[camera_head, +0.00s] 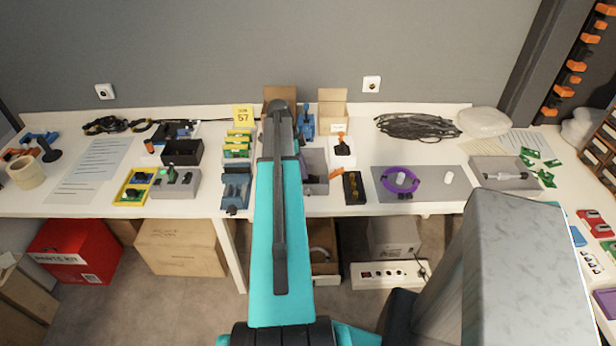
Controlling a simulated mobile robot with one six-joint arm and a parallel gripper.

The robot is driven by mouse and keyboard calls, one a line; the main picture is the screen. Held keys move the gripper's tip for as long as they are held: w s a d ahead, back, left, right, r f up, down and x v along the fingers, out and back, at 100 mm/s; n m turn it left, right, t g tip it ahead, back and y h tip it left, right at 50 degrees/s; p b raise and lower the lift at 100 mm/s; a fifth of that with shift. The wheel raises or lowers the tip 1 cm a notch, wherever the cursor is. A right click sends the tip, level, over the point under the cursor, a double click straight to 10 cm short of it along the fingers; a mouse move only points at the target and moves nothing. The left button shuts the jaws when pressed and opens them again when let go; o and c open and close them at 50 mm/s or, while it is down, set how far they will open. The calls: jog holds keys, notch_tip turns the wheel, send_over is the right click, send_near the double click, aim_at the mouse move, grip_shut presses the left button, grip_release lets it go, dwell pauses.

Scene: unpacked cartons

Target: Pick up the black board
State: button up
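A small black board (354,188) with gold-coloured marks lies flat on the white table, near its front edge, just right of my arm. It sits left of a grey mat. My arm's teal link rises through the middle of the view and covers part of the table. My gripper's fingers cannot be made out, so its distance from the board cannot be told.
The grey mat (434,186) carries a purple ring (400,181). A grey bin (314,172) stands left of the board, partly behind my arm. A black cable coil (416,127) lies further back. A grey tray (503,174) stands to the right.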

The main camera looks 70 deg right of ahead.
jog(key=shift+p+x, duration=0.4)
jog(key=shift+x, duration=1.1)
grip_shut()
